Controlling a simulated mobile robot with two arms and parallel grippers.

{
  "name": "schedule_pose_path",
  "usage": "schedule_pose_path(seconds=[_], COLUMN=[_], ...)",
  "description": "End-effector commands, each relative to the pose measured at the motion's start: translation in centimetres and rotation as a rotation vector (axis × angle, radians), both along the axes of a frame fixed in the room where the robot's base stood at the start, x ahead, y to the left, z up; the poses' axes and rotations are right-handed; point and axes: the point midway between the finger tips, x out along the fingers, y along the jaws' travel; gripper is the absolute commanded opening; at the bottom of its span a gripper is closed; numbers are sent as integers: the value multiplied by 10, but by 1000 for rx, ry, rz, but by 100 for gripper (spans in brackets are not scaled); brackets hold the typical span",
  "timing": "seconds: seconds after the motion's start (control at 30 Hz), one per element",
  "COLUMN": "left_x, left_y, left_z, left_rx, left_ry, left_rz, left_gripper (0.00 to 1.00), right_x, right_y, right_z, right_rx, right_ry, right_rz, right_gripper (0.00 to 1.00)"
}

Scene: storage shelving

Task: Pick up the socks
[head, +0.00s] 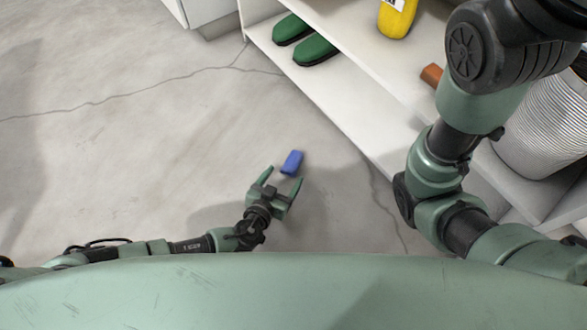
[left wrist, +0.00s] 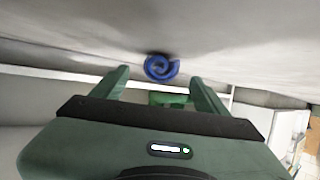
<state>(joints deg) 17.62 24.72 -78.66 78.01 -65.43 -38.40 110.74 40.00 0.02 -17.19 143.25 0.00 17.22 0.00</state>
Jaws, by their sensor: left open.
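The socks (head: 292,162) are a small blue rolled bundle lying on the grey floor in the head view. In the left wrist view the socks (left wrist: 161,67) show as a blue spiral roll beyond the fingertips, between the two fingers in the picture. My left gripper (head: 282,179) is open and empty, with its fingertips just short of the socks. Its two green fingers (left wrist: 158,82) stand apart in the left wrist view. My right arm is at the right of the head view, but its gripper does not show.
A white shelf (head: 350,125) stands to the right, holding green shoes (head: 315,49), a yellow bottle (head: 397,17) and an orange-brown block (head: 432,75). A ribbed pale basket (head: 545,125) is at the far right. The cracked floor (head: 130,120) to the left is clear.

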Motion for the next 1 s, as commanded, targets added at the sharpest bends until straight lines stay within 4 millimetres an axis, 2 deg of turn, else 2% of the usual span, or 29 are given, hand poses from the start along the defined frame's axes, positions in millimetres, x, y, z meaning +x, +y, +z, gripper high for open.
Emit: schedule_pose_path(seconds=[0.53, 0.83, 0.87, 1.0], left_x=[61, 65, 65, 65], left_y=[-28, -30, -30, -30], left_z=[-21, -21, -21, -21], left_rx=[0, 0, 0, 0], left_ry=[-4, -1, -1, -1], left_rz=[-1, 0, 0, 0], left_gripper=[74, 74, 71, 32], right_x=[-1, -1, -1, -1], right_y=[0, 0, 0, 0], right_z=[-37, -37, -37, -37], right_rx=[0, 0, 0, 0], right_ry=[-1, -2, -2, -2], right_rz=[0, 0, 0, 0], right_gripper=[100, 100, 100, 100])
